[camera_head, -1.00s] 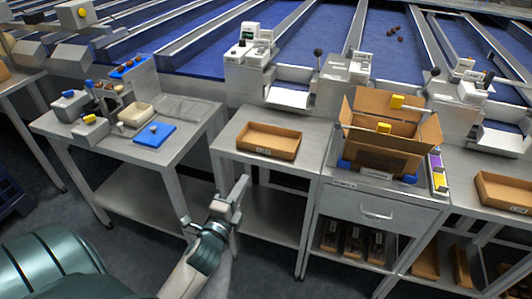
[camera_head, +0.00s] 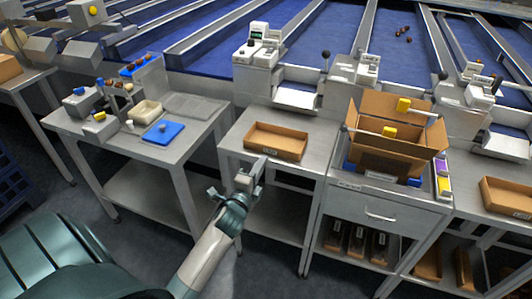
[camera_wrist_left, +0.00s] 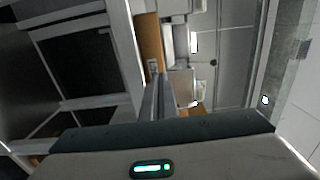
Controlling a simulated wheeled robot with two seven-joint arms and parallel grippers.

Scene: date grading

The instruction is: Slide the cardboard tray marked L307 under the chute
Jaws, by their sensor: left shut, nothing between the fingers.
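A shallow brown cardboard tray (camera_head: 275,141) lies on the middle steel table, with a small label on its front wall too small to read. It also shows in the left wrist view (camera_wrist_left: 150,45). Behind it is a white chute (camera_head: 297,97) that slopes down from the machine at the table's back edge. The tray lies in front of the chute mouth. My left gripper (camera_head: 254,168) is shut and empty, just in front of the tray and near the table's front edge; I cannot tell whether it touches. Its fingers also show in the wrist view (camera_wrist_left: 158,98). My right gripper is out of view.
An open cardboard box (camera_head: 390,135) with yellow items stands on the table to the right. Another brown tray (camera_head: 507,197) lies at far right. The left table (camera_head: 140,145) holds a blue mat (camera_head: 163,133) and a pale bowl (camera_head: 145,112).

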